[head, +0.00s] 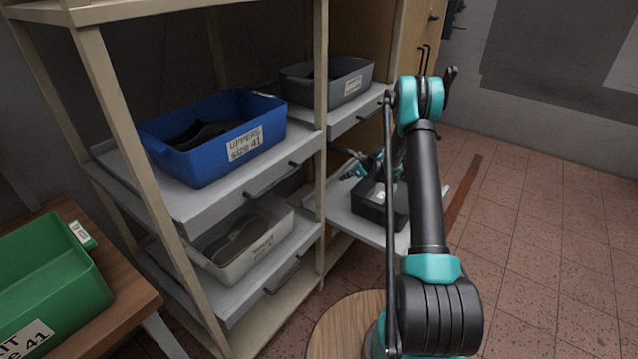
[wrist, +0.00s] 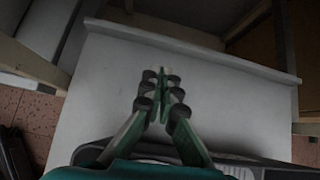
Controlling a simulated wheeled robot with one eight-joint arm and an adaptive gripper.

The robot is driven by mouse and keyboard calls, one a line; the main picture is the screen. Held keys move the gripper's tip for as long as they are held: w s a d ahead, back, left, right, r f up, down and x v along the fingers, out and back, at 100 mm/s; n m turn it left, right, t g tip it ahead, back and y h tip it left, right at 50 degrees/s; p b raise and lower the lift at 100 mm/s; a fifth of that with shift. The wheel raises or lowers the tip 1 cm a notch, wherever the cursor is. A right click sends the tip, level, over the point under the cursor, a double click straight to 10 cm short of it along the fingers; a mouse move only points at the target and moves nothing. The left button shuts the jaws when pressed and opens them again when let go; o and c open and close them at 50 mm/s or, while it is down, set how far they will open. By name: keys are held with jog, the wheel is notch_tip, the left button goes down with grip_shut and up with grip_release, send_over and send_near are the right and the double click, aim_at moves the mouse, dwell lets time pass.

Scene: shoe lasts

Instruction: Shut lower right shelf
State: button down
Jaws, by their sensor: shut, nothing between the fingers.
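The lower right shelf (head: 342,206) is a grey board that sticks out from the rack in the head view. A dark bin (head: 372,208) stands on it. In the wrist view the shelf (wrist: 235,115) fills most of the picture, with a raised lip along its far edge. My gripper (wrist: 161,75) is shut and empty, with its fingertips over the bare board beyond the bin. In the head view my gripper (head: 350,172) is small and partly blended with my arm above the shelf. I cannot tell whether the fingertips touch the shelf. My arm hides the shelf's right part.
An upper right shelf holds a grey bin (head: 328,82). Left shelves hold a blue bin (head: 215,135) and a pale bin (head: 243,240). A wooden post (head: 320,150) divides the rack. A green bin (head: 50,280) is at lower left. Tiled floor is clear at right.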

aim_at(328, 192)
jog(key=x, duration=1.1)
jog(key=shift+w+a, duration=0.1)
jog(key=shift+w, duration=0.15)
